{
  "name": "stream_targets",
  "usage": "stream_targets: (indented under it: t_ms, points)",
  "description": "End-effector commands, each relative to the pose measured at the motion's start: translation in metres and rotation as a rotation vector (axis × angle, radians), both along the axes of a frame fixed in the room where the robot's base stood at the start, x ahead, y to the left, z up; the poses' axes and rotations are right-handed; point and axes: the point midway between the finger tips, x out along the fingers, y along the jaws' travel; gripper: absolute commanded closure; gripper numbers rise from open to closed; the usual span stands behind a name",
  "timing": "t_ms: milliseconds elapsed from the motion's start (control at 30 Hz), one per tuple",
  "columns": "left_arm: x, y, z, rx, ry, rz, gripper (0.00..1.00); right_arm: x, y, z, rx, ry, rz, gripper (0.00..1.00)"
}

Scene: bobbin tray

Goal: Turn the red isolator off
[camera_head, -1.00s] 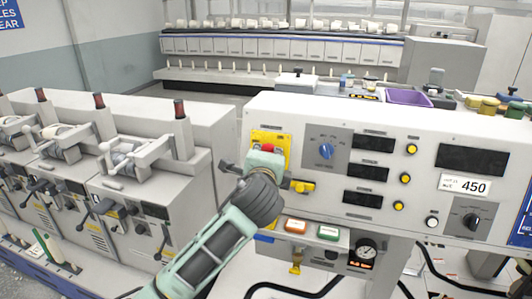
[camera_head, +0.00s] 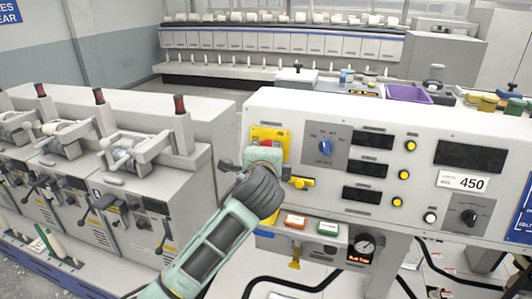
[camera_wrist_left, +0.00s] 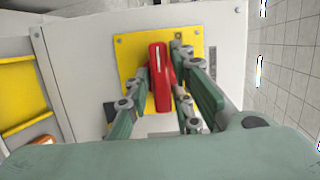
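The red isolator handle (camera_wrist_left: 160,77) sits on a yellow plate (camera_wrist_left: 128,52) fixed to the panel. In the left wrist view the handle runs nearly upright, slightly tilted. My left gripper (camera_wrist_left: 162,68) is at the plate with its fingers on either side of the handle. A gap shows between the handle and the right-hand finger; the left-hand finger is very close, and contact there is unclear. In the head view the yellow plate (camera_head: 284,136) shows behind my left gripper (camera_head: 264,152), which mostly hides the handle. My right gripper is not in view.
Orange (camera_head: 296,221) and green (camera_head: 328,227) buttons are below. Winding machines (camera_head: 130,160) stand close on the left.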

Motion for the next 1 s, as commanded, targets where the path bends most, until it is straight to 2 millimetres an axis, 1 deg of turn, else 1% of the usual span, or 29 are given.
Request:
stream_targets:
  t_ms: [33, 100, 400, 533, 667, 900, 1000]
  points:
    - [0.0, 0.0, 0.0, 0.0, 0.0, 0.0, 0.71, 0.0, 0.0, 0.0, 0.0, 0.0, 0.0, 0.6]
    - [0.0, 0.0, 0.0, 0.001, 0.0, 0.0, 0.66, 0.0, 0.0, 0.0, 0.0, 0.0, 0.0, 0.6]
    - [-0.001, 0.0, 0.001, 0.002, -0.002, -0.002, 0.66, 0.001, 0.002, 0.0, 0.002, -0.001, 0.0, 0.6]
    - [-0.008, 0.0, 0.002, 0.001, -0.002, -0.003, 0.66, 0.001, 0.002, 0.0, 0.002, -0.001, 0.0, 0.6]
    - [-0.026, 0.001, 0.007, 0.001, -0.003, -0.004, 0.66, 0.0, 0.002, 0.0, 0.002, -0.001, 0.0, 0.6]
    - [-0.073, 0.004, 0.018, 0.0, -0.003, -0.004, 0.66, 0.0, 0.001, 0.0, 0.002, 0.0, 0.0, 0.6]
    - [-0.09, 0.005, 0.022, 0.0, -0.002, -0.002, 0.66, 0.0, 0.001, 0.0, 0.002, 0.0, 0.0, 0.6]
